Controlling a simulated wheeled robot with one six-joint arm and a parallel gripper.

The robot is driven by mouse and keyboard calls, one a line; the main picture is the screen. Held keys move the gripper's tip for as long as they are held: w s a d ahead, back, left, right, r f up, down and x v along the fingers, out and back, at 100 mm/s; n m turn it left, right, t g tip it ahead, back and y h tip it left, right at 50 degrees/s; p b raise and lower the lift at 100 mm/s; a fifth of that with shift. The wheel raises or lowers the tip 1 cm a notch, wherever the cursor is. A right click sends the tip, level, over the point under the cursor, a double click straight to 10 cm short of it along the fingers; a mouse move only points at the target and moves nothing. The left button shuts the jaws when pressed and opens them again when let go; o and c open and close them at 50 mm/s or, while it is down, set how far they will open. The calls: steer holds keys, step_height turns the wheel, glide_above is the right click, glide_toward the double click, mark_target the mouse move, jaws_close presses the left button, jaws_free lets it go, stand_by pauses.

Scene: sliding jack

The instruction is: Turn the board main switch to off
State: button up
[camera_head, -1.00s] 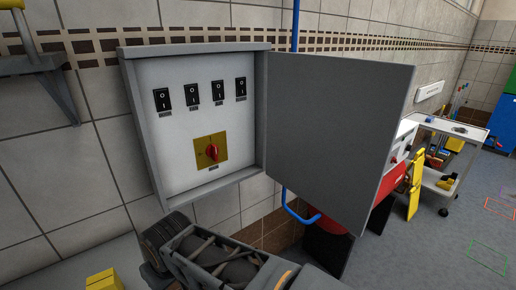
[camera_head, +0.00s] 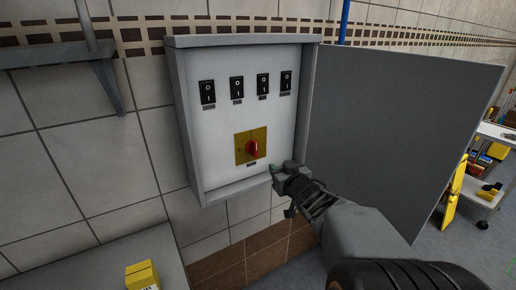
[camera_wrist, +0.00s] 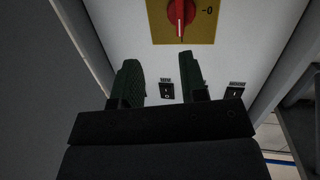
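The main switch is a red rotary knob (camera_head: 253,148) on a yellow plate (camera_head: 241,157), low on the grey board's white panel. In the wrist view the red knob (camera_wrist: 179,14) is at the top, its white line roughly upright in the picture, with a "0" mark on the plate (camera_wrist: 209,33) to its right. My gripper (camera_head: 279,170) is just right of and below the knob in the head view. In the wrist view its two dark green fingers (camera_wrist: 160,66) are apart with nothing between them, and the knob lies beyond their tips, not gripped.
Several black rocker switches (camera_head: 237,88) sit above the knob. The board has a raised grey frame (camera_head: 186,120), and its open door (camera_head: 405,125) stands to the right, close to my arm. A yellow box (camera_head: 141,274) is on a surface at lower left.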

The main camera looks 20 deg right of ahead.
mark_target(256, 147)
steer(key=w+y, duration=0.1)
steer(key=w, duration=0.3)
steer(key=w+a+n+t+y+p, duration=0.1)
steer(key=w, duration=0.4)
steer(key=w+y+p, duration=0.1)
steer(key=w, duration=0.3)
steer(key=shift+w+a+r+n+y, duration=0.25)
steer(key=shift+a+r+n+y, duration=0.05)
steer(key=shift+a+r+n, duration=0.1)
steer(key=shift+c, duration=0.4)
jaws_close()
